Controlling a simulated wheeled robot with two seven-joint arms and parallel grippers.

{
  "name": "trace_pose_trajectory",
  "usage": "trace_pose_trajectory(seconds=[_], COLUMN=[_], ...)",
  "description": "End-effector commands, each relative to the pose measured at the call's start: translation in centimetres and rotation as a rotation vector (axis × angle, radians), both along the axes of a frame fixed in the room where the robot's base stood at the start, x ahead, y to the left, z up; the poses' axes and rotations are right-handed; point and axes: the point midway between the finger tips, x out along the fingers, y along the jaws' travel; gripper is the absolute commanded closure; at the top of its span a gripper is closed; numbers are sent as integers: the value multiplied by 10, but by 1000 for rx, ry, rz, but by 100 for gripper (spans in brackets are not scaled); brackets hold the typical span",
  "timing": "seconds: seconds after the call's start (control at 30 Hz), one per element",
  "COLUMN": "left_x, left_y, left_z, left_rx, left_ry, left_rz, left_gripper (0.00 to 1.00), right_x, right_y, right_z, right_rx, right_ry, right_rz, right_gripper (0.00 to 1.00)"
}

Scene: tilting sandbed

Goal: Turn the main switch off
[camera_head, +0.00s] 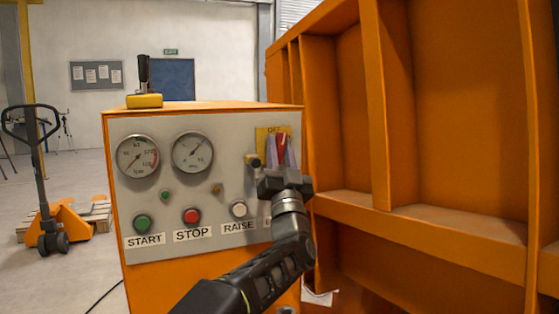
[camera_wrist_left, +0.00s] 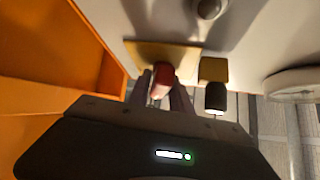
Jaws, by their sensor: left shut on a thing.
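The main switch is a red handle (camera_head: 281,146) on a yellow plate (camera_head: 263,134) at the upper right of the grey control panel. The plate's top edge carries the label OFF. My left gripper (camera_head: 283,154) is shut on the red handle, with one finger on each side of it. The handle looks roughly upright under the OFF label, but my wrist hides its lower part and the rest of the plate. In the left wrist view the red handle (camera_wrist_left: 162,77) sits between the fingertips in front of the yellow plate (camera_wrist_left: 178,53). My right gripper is not in view.
The orange cabinet's panel (camera_head: 175,216) has START, STOP and RAISE buttons and two gauges. A small yellow and black part (camera_wrist_left: 214,83) sits close beside the switch. A yellow box with a black lever (camera_head: 144,99) stands on top. A large ribbed orange wall (camera_head: 463,100) rises close at right.

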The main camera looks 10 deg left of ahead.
Motion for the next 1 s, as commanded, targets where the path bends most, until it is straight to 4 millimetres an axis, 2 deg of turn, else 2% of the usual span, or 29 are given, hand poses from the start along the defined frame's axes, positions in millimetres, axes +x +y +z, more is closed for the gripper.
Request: trace_pose_trajectory(seconds=[0.4,0.93,0.97,1.0], left_x=[1,1,1,1], left_y=[0,0,0,0], left_z=[-1,-1,-1,0], left_rx=[-196,-222,-222,-221], left_ry=[-130,-147,-147,-148], left_rz=[1,1,1,0], left_gripper=[100,100,73,70], right_x=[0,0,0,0], right_y=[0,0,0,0], right_z=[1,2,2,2], right_rx=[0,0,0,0], right_ry=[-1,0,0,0], right_rz=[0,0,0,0], right_gripper=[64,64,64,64])
